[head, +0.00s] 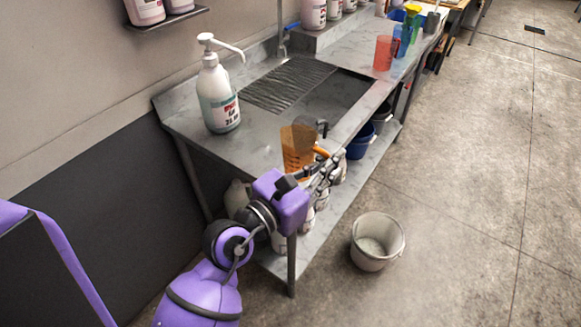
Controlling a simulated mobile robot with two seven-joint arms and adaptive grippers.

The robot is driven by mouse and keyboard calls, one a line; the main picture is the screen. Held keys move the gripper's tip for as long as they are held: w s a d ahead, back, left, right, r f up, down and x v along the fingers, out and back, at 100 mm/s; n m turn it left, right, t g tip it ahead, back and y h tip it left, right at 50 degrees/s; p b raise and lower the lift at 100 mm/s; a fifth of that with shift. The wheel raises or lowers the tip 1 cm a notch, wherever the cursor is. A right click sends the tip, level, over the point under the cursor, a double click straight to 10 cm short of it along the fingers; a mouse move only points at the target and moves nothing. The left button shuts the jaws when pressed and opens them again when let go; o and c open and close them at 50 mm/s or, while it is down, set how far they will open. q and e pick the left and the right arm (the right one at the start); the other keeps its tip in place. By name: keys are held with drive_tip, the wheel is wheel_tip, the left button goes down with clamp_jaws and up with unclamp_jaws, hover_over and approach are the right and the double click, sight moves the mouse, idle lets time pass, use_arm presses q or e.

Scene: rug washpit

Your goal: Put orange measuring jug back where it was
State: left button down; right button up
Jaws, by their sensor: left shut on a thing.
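The orange measuring jug (296,146) is see-through and upright at the near front part of the metal sink bench (255,151). My left gripper (325,158) is shut on the jug, at its handle side on the right. The fingers partly cover the handle. I cannot tell whether the jug's base touches the bench top. My right gripper is not in view.
A white pump bottle (218,95) stands left of the jug on the bench. The sink basin (335,98) lies behind the jug. A red cup (384,52) stands farther back near the edge. A white bucket (376,241) stands on the floor.

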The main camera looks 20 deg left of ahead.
use_arm(q)
drive_tip(key=w+a+f+b, duration=0.1)
drive_tip(key=w+a+f, duration=0.1)
drive_tip(key=w+f, duration=0.1)
drive_tip(key=w+a+f+b, duration=0.1)
drive_tip(key=w+a+f, duration=0.1)
drive_tip(key=w+f, duration=0.2)
drive_tip(key=w+a+f+b, duration=0.2)
drive_tip(key=w+a+f, duration=0.1)
drive_tip(key=f, duration=0.3)
drive_tip(key=shift+w+a+f, duration=0.1)
drive_tip(key=shift+w+f, duration=0.05)
drive_tip(key=shift+w, duration=0.45)
drive_tip(key=shift+f, duration=0.15)
drive_tip(key=shift+r, duration=0.3)
drive_tip(key=shift+f+b, duration=0.3)
drive_tip(key=shift+f, duration=0.05)
drive_tip(key=c, duration=1.9)
unclamp_jaws()
drive_tip(key=shift+r, duration=0.15)
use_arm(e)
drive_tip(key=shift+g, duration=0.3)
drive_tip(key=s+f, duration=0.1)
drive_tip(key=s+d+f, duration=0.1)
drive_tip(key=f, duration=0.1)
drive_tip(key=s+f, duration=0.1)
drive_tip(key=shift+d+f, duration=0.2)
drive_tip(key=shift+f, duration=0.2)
use_arm(q)
drive_tip(key=shift+o, duration=0.2)
